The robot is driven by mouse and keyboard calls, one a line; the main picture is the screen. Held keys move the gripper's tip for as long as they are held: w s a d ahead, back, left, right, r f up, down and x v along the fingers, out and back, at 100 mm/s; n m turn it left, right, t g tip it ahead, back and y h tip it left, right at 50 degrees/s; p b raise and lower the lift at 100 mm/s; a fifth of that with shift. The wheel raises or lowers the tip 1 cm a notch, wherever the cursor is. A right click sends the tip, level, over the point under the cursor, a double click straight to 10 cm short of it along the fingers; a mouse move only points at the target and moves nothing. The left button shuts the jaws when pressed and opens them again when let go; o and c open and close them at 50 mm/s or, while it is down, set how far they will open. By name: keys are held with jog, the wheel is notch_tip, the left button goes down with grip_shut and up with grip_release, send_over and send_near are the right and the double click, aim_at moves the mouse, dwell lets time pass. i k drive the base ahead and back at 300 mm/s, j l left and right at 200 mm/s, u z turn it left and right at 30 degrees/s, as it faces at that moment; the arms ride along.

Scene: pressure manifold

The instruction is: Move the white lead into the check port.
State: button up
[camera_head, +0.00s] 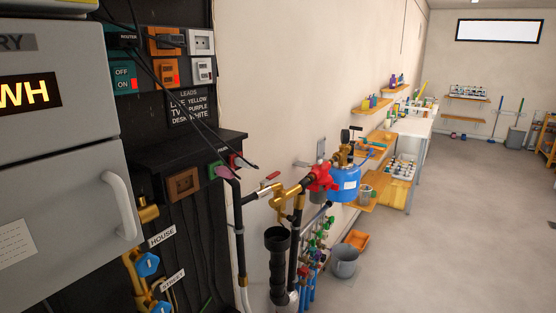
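I cannot pick out a white lead or a port marked as the check port with certainty. Thin dark leads (183,108) run down from the router area to a black shelf (190,148). Near its right end are a green socket (214,172) with a purple plug (224,172) and a red socket (236,160). A dark lead end (252,166) sticks out past the shelf. A sign (188,107) headed LEADS lists colours, with desk as white. White wall sockets (201,43) sit above it. My gripper is not in view.
A grey cabinet (70,180) with a handle fills the left. Orange boxes (165,41) and a teal on/off switch (124,78) are on the black panel. Pipes with a red valve body (319,178) and blue tank (344,183) stand right of the shelf. The floor (450,230) at right is open.

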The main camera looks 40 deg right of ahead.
aim_at(239, 162)
jog(key=z, duration=0.7)
jog(key=u, duration=1.65)
jog(key=z, duration=1.65)
